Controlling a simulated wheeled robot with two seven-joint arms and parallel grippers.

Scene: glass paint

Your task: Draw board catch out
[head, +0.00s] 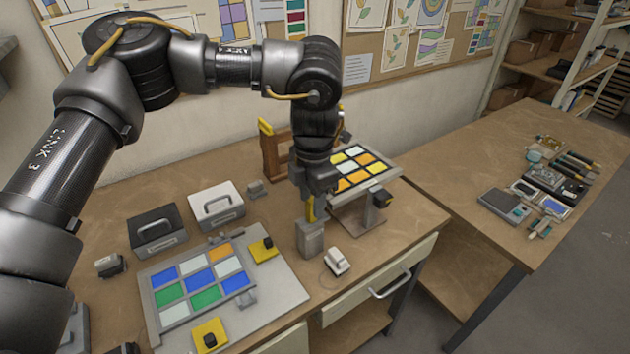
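My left gripper (311,209) points down in the middle of the bench, just above or at the top of a grey block (310,240). A narrow yellow piece shows at its tip; I cannot tell whether it is a finger or something held. A flat grey board (290,292) with blue, green, white and orange panes lies at left. Yellow pieces with black knobs sit at its right edge (264,250) and front edge (209,335). My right gripper is out of view.
A black case (156,231) and a white case (216,205) stand behind the flat board. A small white device (337,261) sits right of the grey block. A wooden frame (273,158) stands behind my gripper. The right-hand table (450,165) has tools at its far side.

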